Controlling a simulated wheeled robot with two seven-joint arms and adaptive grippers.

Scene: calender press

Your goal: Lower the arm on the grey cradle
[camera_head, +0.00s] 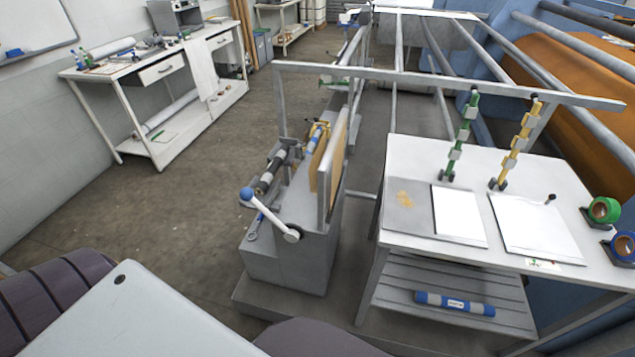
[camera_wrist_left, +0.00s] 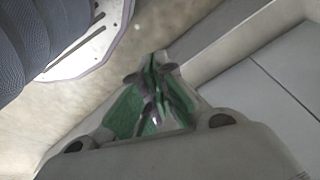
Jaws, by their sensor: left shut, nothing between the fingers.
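A grey machine block (camera_head: 285,262) stands near the middle of the head view. On its near end is a pale lever arm (camera_head: 270,218) with a blue ball knob (camera_head: 246,194). The arm slants up and left from a round grey hub (camera_head: 292,235). A dark roller with light bands (camera_head: 270,172) lies on the block behind the knob. I cannot tell for certain which part is the grey cradle. My left gripper (camera_wrist_left: 155,75) shows only in the left wrist view, shut and empty, away from the lever. My right gripper is not in view.
A white table (camera_head: 410,160) at the right holds white sheets, a green tape roll (camera_head: 604,210) and a blue one (camera_head: 624,246). A blue and grey roll (camera_head: 455,304) lies on its lower shelf. A workbench (camera_head: 150,75) stands back left. The floor between is clear.

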